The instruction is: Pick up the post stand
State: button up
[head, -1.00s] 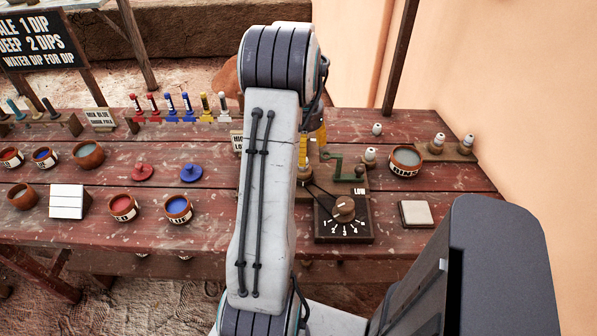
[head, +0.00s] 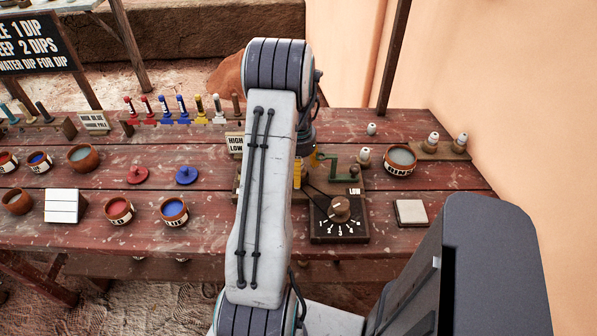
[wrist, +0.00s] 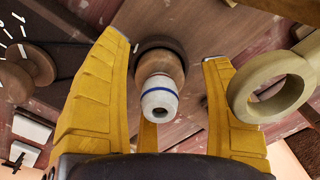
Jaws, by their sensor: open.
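In the wrist view, a round brown wooden post with a white cap and a blue ring (wrist: 158,98) stands on a brown board, between my gripper's yellow fingers. My gripper (wrist: 165,100) is open, with fingers left and right of the post and a third behind it. I see no finger closed on the post. In the head view my arm hides most of the gripper; only yellow finger parts (head: 298,172) show beside it. I cannot tell for certain which post in the head view this is.
A dial box (head: 340,215) stands in front of the gripper, with a green crank (head: 338,168) just right. A pale ring (wrist: 272,85) is close to the right finger. A brown bowl (head: 400,160), a board with white-capped pegs (head: 446,148) and a pale tile (head: 411,213) lie further right.

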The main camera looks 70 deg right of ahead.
jog(key=c, duration=1.1)
jog(key=shift+r, duration=0.15)
notch_tip(320, 180, up, 10)
jog(key=shift+f, duration=0.1)
dwell(0.4)
jog(key=shift+s, duration=0.1)
dwell(0.4)
